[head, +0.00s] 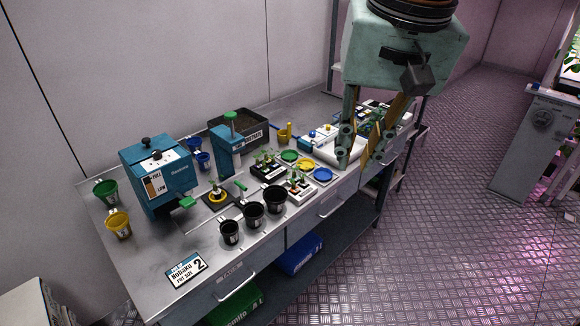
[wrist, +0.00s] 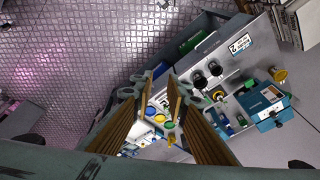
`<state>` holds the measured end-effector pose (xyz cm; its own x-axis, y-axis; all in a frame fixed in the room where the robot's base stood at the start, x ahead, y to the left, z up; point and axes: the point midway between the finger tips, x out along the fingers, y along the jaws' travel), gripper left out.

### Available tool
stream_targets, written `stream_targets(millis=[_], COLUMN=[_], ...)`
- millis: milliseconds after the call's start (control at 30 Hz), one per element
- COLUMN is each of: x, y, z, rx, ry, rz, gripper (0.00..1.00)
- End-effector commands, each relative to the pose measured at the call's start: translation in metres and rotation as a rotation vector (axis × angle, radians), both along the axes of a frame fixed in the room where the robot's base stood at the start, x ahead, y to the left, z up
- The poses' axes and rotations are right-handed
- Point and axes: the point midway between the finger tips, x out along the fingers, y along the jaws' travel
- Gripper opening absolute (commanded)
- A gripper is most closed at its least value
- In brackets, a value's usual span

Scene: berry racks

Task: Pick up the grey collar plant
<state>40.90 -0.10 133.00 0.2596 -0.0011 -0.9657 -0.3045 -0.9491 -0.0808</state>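Small green seedlings stand in a black tray (head: 268,172) and in a white tray (head: 301,190) in front of it, mid-bench in the head view. Another small plant stands in a yellow ring (head: 217,195) on a dark base to their left. The collar colours are too small to make out, so I cannot tell which plant has the grey collar. The wrist view also shows the gap between the fingers (wrist: 159,88).
A blue machine (head: 160,178), a blue dispenser (head: 228,155) and a dark soil bin (head: 240,132) stand along the back. Black cups (head: 253,214) line the front. Green, yellow and blue dishes (head: 322,174) lie beside the trays.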

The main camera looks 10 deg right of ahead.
Motion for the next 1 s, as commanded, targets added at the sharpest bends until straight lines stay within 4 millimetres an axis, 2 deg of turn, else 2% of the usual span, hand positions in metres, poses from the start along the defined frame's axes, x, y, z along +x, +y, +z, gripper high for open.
stream_targets(millis=[500,1000], x=[0.088,0.171], y=[0.0,-0.001], z=[-0.005,-0.028], rx=[0.046,0.08], ry=[0.05,0.096], rz=[-0.187,-0.369], gripper=[0.15,0.15])
